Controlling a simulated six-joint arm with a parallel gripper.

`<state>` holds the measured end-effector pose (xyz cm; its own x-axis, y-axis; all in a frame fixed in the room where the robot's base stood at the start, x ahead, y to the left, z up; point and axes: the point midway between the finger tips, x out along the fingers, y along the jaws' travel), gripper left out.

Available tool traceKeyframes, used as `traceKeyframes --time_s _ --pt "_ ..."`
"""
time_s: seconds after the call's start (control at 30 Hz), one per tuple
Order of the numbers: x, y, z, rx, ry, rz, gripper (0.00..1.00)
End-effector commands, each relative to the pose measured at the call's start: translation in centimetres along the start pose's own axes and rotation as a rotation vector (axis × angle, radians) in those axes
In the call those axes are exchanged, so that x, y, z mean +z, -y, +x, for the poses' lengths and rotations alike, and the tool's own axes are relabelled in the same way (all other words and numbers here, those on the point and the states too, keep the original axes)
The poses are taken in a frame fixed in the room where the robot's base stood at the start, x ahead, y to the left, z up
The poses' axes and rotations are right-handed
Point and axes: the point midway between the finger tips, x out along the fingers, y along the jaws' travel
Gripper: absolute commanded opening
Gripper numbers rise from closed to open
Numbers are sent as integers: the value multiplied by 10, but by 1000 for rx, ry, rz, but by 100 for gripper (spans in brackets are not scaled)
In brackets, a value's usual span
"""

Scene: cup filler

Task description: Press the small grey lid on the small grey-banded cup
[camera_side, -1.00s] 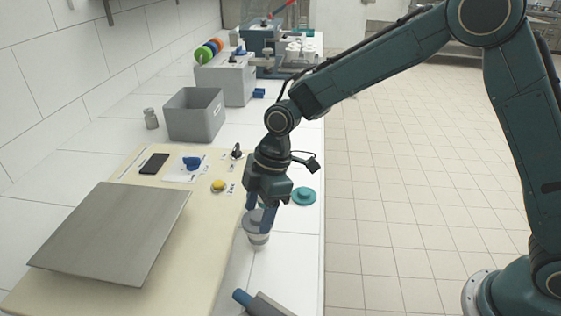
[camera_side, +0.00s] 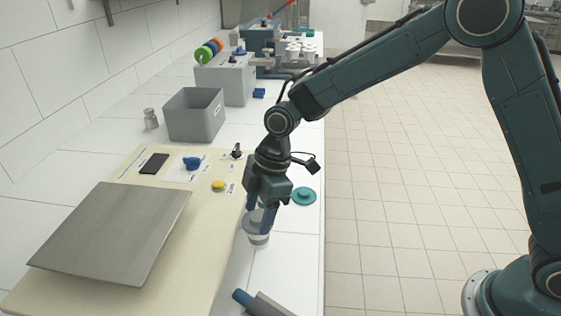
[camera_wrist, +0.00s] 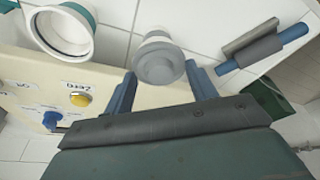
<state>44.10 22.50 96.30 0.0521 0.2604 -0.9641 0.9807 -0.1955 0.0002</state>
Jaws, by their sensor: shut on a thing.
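The small grey lid (camera_wrist: 159,66) is held between the two blue fingertips of my gripper (camera_wrist: 160,72). It also shows in the side view (camera_side: 254,217), partly behind a finger of my gripper (camera_side: 260,215). The small white, grey-banded cup (camera_side: 258,239) stands upright on the white bench right below the lid. In the wrist view, only a bit of the white cup (camera_wrist: 157,35) shows past the lid. The lid is at the cup's mouth; I cannot tell whether it is fully seated.
A larger open white cup with a teal band (camera_wrist: 62,30) stands nearby. A teal disc-like lid (camera_side: 303,196) lies behind my gripper. A grey holder with a blue-ended rod (camera_side: 262,303) lies in front. A cream board carries a yellow button (camera_side: 218,185) and a grey plate (camera_side: 115,232).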

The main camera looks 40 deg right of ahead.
Motion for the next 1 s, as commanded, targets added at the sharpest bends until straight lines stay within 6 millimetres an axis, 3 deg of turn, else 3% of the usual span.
traceKeyframes --time_s 0.83,0.87,0.97,1.0 --pt "2 0 6 0 0 0 36" --pt "2 0 6 0 0 0 60" --pt "2 0 6 0 0 0 80" --pt "2 0 6 0 0 0 82"
